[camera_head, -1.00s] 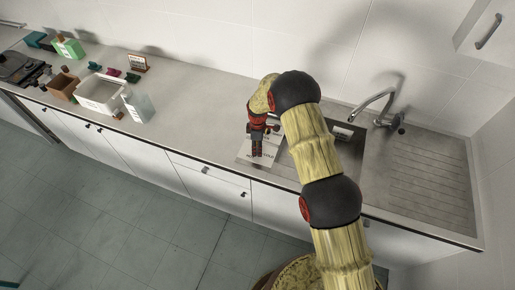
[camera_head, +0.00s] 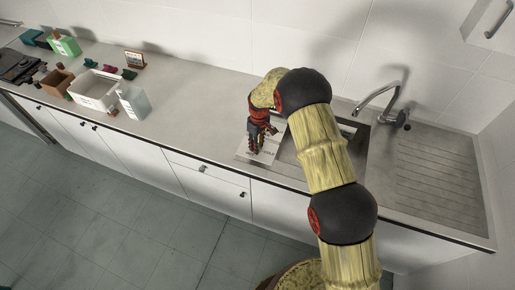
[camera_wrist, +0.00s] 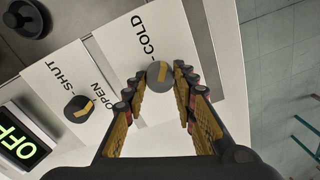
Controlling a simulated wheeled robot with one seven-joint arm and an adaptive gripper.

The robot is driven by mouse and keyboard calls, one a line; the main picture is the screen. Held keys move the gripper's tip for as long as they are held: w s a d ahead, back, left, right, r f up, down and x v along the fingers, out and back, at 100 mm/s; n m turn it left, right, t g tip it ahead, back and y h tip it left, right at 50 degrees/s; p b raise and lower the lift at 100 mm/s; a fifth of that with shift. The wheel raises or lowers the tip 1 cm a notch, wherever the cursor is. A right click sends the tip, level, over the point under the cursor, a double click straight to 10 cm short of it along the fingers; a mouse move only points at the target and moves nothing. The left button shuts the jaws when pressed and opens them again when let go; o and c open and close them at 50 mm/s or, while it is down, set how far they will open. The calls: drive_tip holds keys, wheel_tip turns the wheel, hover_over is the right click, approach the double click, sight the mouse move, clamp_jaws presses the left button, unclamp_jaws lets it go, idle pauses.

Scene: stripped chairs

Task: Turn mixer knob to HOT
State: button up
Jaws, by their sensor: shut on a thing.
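The mixer knob (camera_wrist: 158,73) is a small round dark grey knob with a yellow pointer mark, beside the COLD label in the wrist view. My gripper (camera_wrist: 162,80) has a finger on each side of it and is shut on it. A second dark knob (camera_wrist: 79,109) with a yellow mark sits by the OPEN and SHUT labels. Both knobs are on a white panel (camera_wrist: 118,72). No HOT label shows. In the head view my gripper (camera_head: 257,142) is over the panel (camera_head: 264,158) on the counter; the knobs are hidden or too small there.
A green OFF display (camera_wrist: 18,143) is beside the panel. A sink with a tap (camera_head: 378,102) lies to the right. A white bin (camera_head: 94,89), a clear container (camera_head: 134,103) and small items stand on the counter's left. The counter between is clear.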

drive_tip(key=m+b, duration=0.2)
drive_tip(key=m, duration=0.2)
drive_tip(key=shift+w+m, duration=0.1)
drive_tip(key=shift+m, duration=0.2)
drive_tip(key=m+b, duration=0.1)
drive_tip(key=m, duration=0.2)
drive_tip(key=shift+m+b, duration=0.3)
drive_tip(key=shift+b, duration=0.05)
drive_tip(key=m+b, duration=0.1)
drive_tip(key=m, duration=0.3)
drive_tip(key=shift+t, duration=0.3)
drive_tip(key=shift+d+m+b, duration=0.1)
drive_tip(key=shift+m+b, duration=0.3)
drive_tip(key=shift+m, duration=1.9)
drive_tip(key=shift+r, duration=0.1)
drive_tip(key=o, duration=1.1)
drive_tip(key=shift+o, duration=0.3)
wheel_tip(320, 180, up, 12)
drive_tip(key=shift+s+d, duration=0.2)
drive_tip(key=shift+s, duration=0.05)
